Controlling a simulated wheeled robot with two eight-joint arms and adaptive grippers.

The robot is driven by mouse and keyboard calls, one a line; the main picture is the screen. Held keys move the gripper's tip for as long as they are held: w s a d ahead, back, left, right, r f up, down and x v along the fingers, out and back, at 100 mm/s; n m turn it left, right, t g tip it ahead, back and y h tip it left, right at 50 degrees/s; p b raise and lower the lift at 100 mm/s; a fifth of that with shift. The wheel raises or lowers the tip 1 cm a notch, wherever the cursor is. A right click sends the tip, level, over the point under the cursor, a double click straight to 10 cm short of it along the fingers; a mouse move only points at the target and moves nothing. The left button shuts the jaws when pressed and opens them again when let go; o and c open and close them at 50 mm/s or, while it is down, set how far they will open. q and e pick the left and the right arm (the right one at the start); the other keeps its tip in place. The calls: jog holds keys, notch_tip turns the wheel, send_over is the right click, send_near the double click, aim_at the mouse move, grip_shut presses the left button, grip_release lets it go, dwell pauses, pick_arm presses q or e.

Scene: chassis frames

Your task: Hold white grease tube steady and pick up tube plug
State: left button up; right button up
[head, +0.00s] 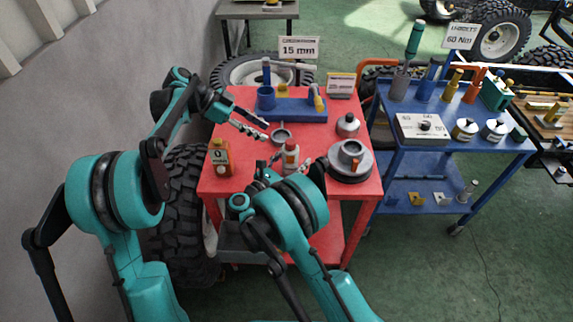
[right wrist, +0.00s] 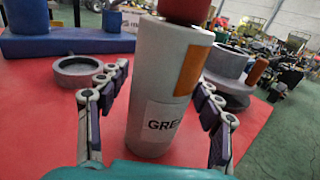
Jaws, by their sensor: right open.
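The white grease tube (head: 290,160) stands upright near the front middle of the red table, with a red plug (head: 291,145) on top. In the right wrist view the tube (right wrist: 160,85) fills the middle, its red plug (right wrist: 188,8) cut off by the top edge. My right gripper (right wrist: 163,80) is open, with one finger on each side of the tube and a visible gap at the left finger. My left gripper (head: 267,131) is open and empty above the table, left of and behind the tube.
The red table (head: 335,205) also holds an orange bottle (head: 220,158) at left, a small grey ring (head: 281,137) behind the tube, a large round grey part (head: 351,173) at right, a grey knobbed part (head: 348,124) and a blue fixture (head: 310,113) at the back.

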jog(key=shift+x, duration=1.15)
jog(key=shift+a, duration=0.1)
grip_shut()
